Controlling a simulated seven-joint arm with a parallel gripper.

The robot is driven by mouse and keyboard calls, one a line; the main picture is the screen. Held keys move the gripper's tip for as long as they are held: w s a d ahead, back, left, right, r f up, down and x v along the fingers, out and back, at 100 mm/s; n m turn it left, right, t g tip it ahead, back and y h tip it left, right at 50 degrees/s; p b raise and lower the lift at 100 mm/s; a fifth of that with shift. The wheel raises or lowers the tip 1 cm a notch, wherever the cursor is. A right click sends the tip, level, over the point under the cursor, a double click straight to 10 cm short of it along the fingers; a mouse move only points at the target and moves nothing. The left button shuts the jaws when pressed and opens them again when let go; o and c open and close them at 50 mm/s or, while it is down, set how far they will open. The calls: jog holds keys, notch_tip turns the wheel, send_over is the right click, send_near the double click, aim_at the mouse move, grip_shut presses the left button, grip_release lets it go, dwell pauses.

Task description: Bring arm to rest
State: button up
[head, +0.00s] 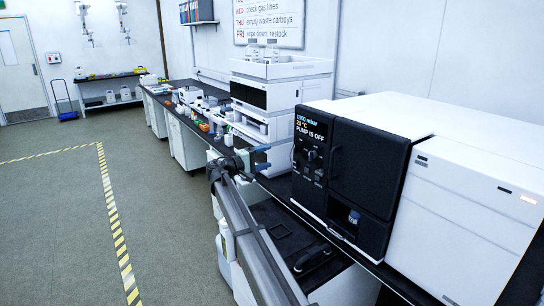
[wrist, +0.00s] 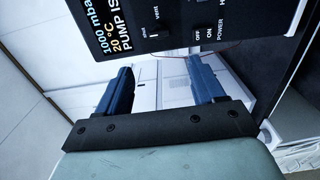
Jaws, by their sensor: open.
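My gripper (head: 268,157) is held out over the bench, in front of the chromatography stack and to the left of the black-fronted instrument (head: 372,165). Its two blue fingers are apart with nothing between them. In the wrist view my gripper (wrist: 160,72) also shows both fingers spread and empty. The instrument's control panel (wrist: 200,22) is at the top of that view, turned on its side. It reads 1000 mbar, 20 °C and PUMP IS OFF. My arm reaches up from the bottom of the head view.
The white chromatography stack (head: 268,95) stands behind my gripper, with bottles on top. Small items line the dark bench (head: 190,118) farther off. A white unit (head: 470,215) stands at the right. The floor (head: 55,220) at left is open, with a yellow-black striped line.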

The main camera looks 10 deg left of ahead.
jog(key=shift+s+a, duration=0.3)
